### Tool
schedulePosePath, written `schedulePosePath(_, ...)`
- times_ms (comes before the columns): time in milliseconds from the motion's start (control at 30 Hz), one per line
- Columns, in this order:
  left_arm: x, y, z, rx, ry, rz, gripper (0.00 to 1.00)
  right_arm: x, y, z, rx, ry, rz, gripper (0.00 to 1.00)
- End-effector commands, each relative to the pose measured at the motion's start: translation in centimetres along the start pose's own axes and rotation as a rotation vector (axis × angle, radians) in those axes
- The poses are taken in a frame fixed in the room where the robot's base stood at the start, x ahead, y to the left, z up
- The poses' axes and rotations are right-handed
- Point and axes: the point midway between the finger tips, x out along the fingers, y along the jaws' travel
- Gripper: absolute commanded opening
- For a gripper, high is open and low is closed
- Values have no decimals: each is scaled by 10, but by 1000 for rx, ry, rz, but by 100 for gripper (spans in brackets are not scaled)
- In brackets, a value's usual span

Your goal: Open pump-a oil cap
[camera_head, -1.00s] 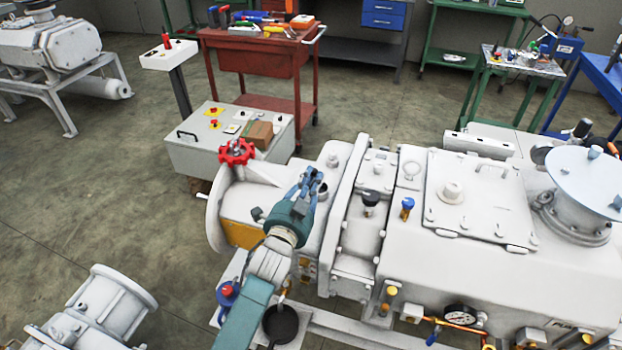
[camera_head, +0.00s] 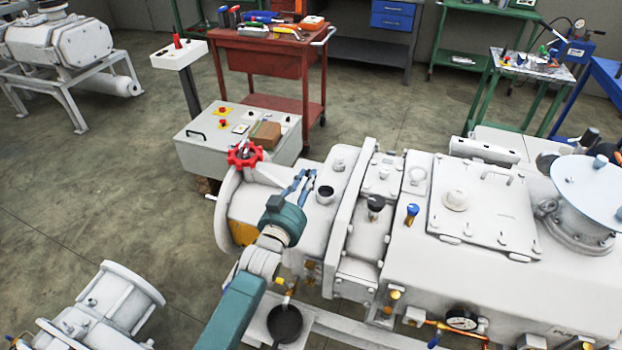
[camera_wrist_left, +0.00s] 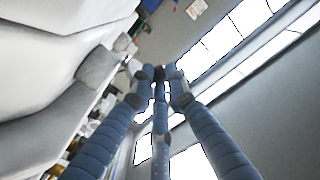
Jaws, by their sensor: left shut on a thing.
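The white pump (camera_head: 405,245) fills the lower right of the head view. On its left housing stands a short round neck (camera_head: 325,199) with a dark top that looks like an open hole. My left gripper (camera_head: 302,178) is just left of this neck, apart from it, its blue fingers pointing away. In the left wrist view its fingertips close on a small dark piece (camera_wrist_left: 159,74), which appears to be the oil cap; the fingers largely hide it. My right gripper is not in view.
A red handwheel (camera_head: 244,155) stands close left of the gripper. A dark-knobbed fitting (camera_head: 375,203) and a blue-capped fitting (camera_head: 412,212) rise from the pump to the right. A grey control box (camera_head: 200,150) and red tool cart (camera_head: 265,60) stand behind.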

Motion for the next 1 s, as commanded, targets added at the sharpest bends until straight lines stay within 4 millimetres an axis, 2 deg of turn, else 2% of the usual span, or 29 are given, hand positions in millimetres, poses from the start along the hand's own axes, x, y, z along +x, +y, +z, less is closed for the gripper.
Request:
schedulePosePath(200,0,-8,4,-174,2,-1,0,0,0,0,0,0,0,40)
schedulePosePath(500,1,-13,10,-334,4,-1,0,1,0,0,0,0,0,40)
schedulePosePath(1000,1,-15,11,-394,4,-1,0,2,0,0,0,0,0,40)
